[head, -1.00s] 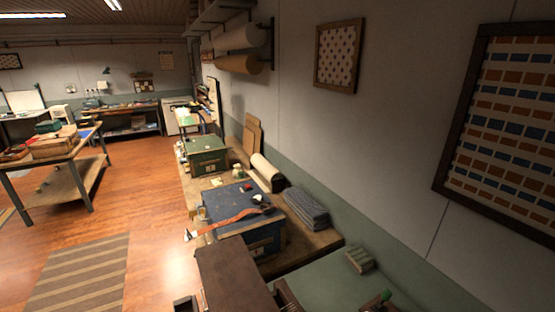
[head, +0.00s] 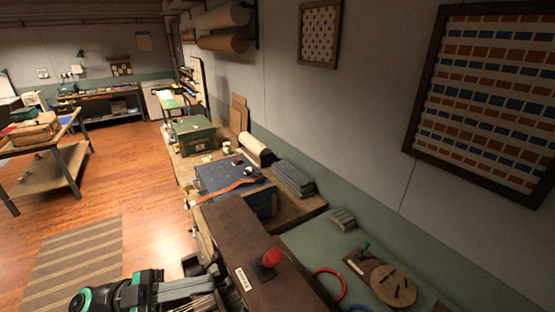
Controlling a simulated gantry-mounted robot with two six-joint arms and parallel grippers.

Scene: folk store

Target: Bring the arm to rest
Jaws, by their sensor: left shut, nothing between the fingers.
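My left gripper (head: 205,287) shows at the bottom of the head view, pointing right from a black and green wrist. Its grey fingers are together and hold nothing that I can see. It is beside the left edge of a dark brown wooden top (head: 243,262), above or near some slatted items; whether it touches them I cannot tell. My right gripper is not in view.
A red knob (head: 272,257) stands on the brown top. To the right are a red ring (head: 329,284) and a round wooden disc (head: 393,287). A blue box (head: 232,177) and a green box (head: 193,136) stand along the wall.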

